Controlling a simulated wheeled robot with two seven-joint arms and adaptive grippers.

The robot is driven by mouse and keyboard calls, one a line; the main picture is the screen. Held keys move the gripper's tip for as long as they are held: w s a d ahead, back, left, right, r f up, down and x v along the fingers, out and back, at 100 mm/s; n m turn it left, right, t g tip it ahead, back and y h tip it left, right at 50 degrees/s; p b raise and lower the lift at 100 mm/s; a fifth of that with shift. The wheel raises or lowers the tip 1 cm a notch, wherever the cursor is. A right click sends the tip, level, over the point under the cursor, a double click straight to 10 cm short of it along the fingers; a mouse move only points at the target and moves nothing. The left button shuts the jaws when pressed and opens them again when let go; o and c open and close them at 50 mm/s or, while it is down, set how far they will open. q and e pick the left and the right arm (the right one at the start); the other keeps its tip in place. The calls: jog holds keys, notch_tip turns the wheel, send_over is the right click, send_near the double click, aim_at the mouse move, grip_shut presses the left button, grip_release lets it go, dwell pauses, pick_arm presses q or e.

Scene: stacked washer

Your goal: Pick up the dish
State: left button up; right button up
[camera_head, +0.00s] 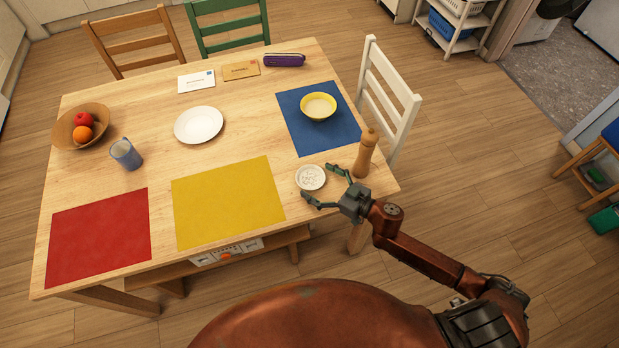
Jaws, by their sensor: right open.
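A small white dish (311,177) with pale contents lies on the wooden table near its front right edge. My right gripper (317,182) is open, its two fingers pointing left, one on the far side and one on the near side of the dish. I cannot tell whether the fingers touch the dish. A larger white plate (198,125) lies near the table's middle. My left gripper is not in view.
A wooden pepper mill (365,153) stands just behind my right gripper. A yellow bowl (318,106) sits on a blue mat (340,136). A yellow mat (228,202) lies empty left of the dish. A blue cup (126,154) and fruit bowl (66,127) stand at left.

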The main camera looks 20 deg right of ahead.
jog(key=shift+w+a+f, duration=0.2)
jog(key=shift+w+a, duration=0.1)
jog(key=shift+w, duration=0.2)
jog(key=shift+w+a, duration=0.1)
jog(key=shift+a, duration=0.05)
jog(key=c, duration=0.9)
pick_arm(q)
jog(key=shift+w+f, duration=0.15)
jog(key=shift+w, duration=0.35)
pick_arm(e)
jog(key=c, duration=0.3)
